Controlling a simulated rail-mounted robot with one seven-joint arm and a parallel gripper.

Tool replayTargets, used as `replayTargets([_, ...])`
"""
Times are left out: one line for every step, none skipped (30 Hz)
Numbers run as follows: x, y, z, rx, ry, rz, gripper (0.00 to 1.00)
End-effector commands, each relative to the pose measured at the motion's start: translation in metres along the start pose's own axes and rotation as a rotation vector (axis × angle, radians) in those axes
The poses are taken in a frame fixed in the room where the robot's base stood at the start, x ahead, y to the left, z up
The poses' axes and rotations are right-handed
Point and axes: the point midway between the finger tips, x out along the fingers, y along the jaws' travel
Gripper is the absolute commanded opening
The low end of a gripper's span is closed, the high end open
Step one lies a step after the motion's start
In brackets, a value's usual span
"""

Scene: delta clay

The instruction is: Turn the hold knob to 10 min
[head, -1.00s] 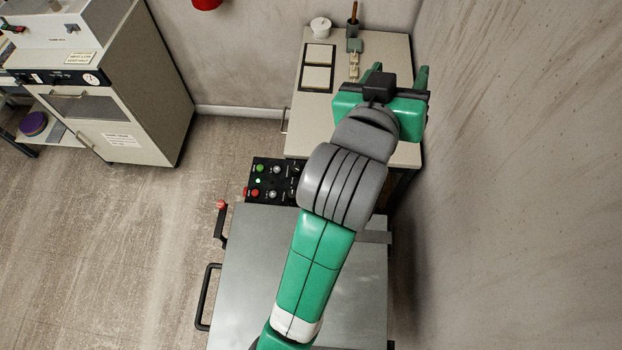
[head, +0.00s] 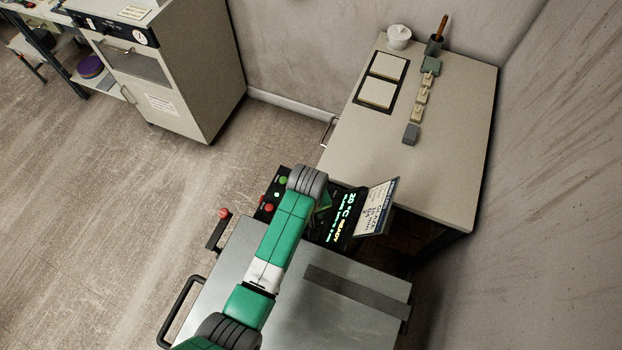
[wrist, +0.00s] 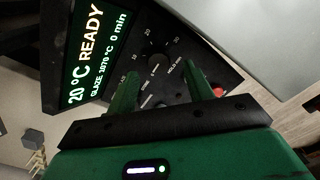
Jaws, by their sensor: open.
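The hold knob (wrist: 155,61) is a dark round knob on the black control panel, with pale scale marks around it and a HOLD min label beside it. Its pointer is too dark to read. The lit display (wrist: 88,52) reads 20 °C READY and GLAZE 1070 °C 0 min; it also shows in the head view (head: 340,216). My gripper (wrist: 164,77) is open, its two green fingers pointing at the panel on either side of the area just below the knob. I cannot tell whether they touch anything. In the head view my arm hides the knob.
A card (head: 376,207) stands tilted beside the display. A red button (wrist: 219,91) lies near the right finger. A worktable (head: 450,150) with tiles and small blocks stands behind the panel. A grey metal top (head: 350,315) lies in front.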

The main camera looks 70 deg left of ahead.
Motion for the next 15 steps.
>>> replayTargets([0.012, 0.000, 0.000, 0.000, -0.002, -0.002, 0.51])
replayTargets([0.017, 0.000, 0.000, 0.000, -0.001, -0.001, 0.51])
replayTargets([0.023, 0.000, 0.000, 0.000, -0.001, -0.001, 0.51])
replayTargets([0.027, 0.000, 0.000, 0.001, 0.000, 0.000, 0.51])
replayTargets([0.031, 0.000, 0.000, 0.001, 0.000, 0.000, 0.51])
replayTargets([0.034, 0.000, 0.000, 0.001, 0.000, 0.000, 0.51])
replayTargets([0.036, 0.001, 0.000, 0.002, 0.000, 0.001, 0.51])
replayTargets([0.038, 0.001, 0.000, 0.002, 0.001, 0.001, 0.51])
replayTargets([0.039, 0.001, 0.000, 0.002, 0.001, 0.002, 0.51])
replayTargets([0.040, 0.001, 0.000, 0.002, 0.001, 0.002, 0.51])
replayTargets([0.040, 0.001, 0.000, 0.002, 0.002, 0.002, 0.51])
replayTargets([0.040, 0.001, 0.000, 0.002, 0.002, 0.002, 0.51])
replayTargets([0.040, 0.001, 0.000, 0.003, 0.002, 0.002, 0.51])
replayTargets([0.039, 0.001, 0.000, 0.003, 0.002, 0.002, 0.51])
replayTargets([0.039, 0.001, 0.000, 0.003, 0.002, 0.002, 0.51])
